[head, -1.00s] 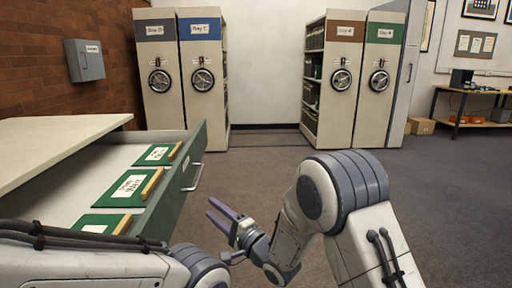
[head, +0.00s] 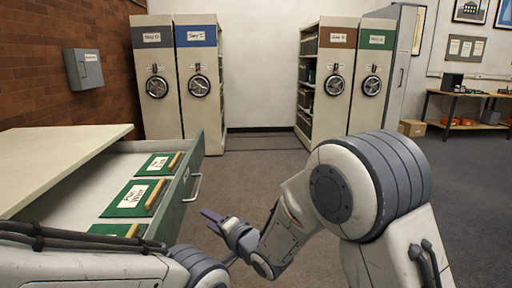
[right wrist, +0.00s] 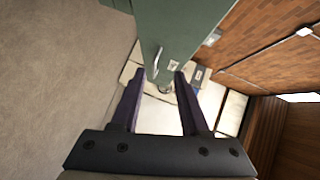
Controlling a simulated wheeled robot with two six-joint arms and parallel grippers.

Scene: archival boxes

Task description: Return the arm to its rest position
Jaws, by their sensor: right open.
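My right gripper (head: 212,222) is in the lower middle of the head view, with purple fingers pointing left toward the open drawer. In the right wrist view its two fingers (right wrist: 158,105) stand apart with nothing between them. The right arm (head: 345,195) is bent, with its large joint at the right. My left arm (head: 90,262) crosses the lower left corner of the head view; its gripper is out of view. The green drawer front (head: 180,195) is left of the right gripper and apart from it.
The open drawer holds several green folders (head: 134,198) with labels. A cream cabinet top (head: 50,155) is at left. Shelving units with wheels (head: 157,88) stand at the back, and a desk (head: 470,97) is at the far right.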

